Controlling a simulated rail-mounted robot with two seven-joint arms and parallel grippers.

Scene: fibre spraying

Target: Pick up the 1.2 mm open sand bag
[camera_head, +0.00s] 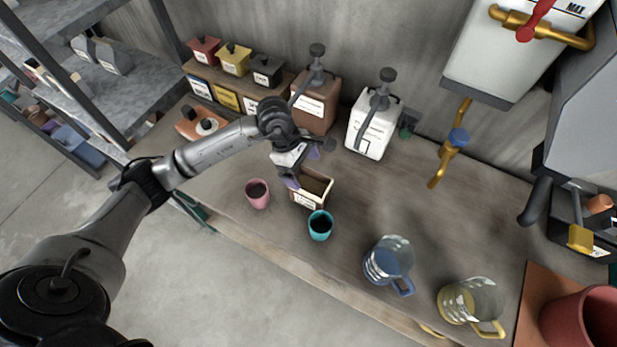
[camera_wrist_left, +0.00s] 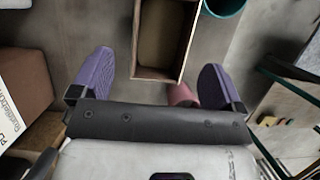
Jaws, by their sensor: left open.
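An open-topped, box-shaped container (camera_head: 309,199) with tan edges and a pale front label stands on the workbench; I cannot read whether it is the 1.2 mm sand bag. In the left wrist view the container (camera_wrist_left: 137,45) lies ahead of the fingers, its brown inside showing. My left gripper (camera_head: 303,168) is open beside the container's back left side, its purple fingers apart. My right gripper is not in view.
A pink cup (camera_head: 258,194) and a teal cup (camera_head: 320,226) stand close to the container. A blue jug (camera_head: 388,262) and a yellow jug (camera_head: 471,302) are to the right. Brown (camera_head: 316,104) and white (camera_head: 372,135) pump dispensers stand behind. The bench's middle right is clear.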

